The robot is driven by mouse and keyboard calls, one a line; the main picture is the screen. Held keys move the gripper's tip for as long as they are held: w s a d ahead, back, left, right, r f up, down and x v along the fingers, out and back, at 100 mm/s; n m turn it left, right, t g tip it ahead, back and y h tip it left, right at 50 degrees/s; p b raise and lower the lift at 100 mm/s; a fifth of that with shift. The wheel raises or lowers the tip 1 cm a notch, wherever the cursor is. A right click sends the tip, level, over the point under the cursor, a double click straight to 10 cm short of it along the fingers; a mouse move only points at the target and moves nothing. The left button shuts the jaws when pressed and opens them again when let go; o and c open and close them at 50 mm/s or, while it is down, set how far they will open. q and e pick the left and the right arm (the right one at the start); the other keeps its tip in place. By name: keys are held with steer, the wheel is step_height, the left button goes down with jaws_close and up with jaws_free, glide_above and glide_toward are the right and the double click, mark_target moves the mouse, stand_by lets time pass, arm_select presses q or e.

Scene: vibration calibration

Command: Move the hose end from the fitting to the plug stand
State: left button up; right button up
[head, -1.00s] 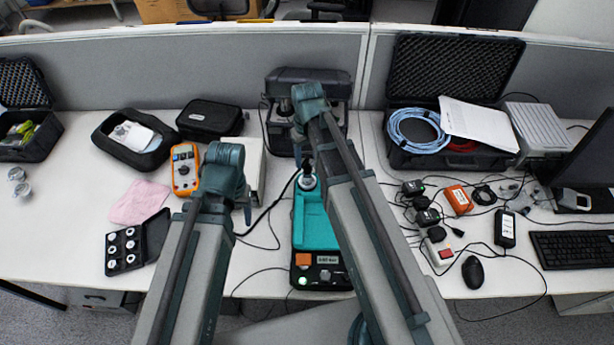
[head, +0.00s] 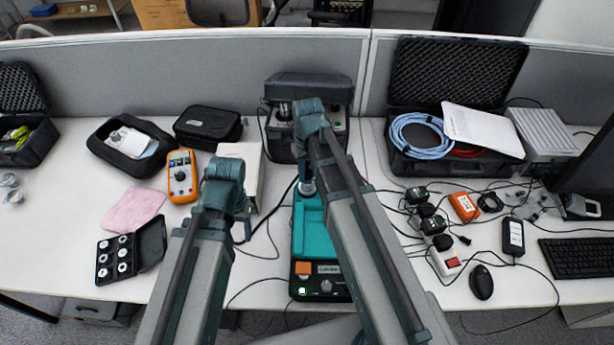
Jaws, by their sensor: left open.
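A teal calibration unit (head: 316,240) stands in the middle of the desk, mostly bare on top. A round pale fitting (head: 307,188) sits at its far end. A thin black hose (head: 272,212) curves from beside this fitting down to the left. Its end is hidden or too small to make out. My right gripper (head: 305,172) points down just above the fitting; whether its fingers hold anything is unclear. My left gripper (head: 243,232) is open, left of the teal unit, close to the hose. I cannot make out the plug stand with certainty.
A dark machine (head: 308,85) stands behind the unit. An orange multimeter (head: 181,175), pink cloth (head: 133,208) and black case with white round parts (head: 121,256) lie left. Adapters (head: 433,225), cables and a mouse (head: 481,282) crowd the right. A partition (head: 190,75) closes the back.

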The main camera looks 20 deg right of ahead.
jaws_close()
steer(key=shift+n, duration=2)
steer(key=shift+n, duration=2)
steer(key=n, duration=0.3)
steer(key=shift+n, duration=0.5)
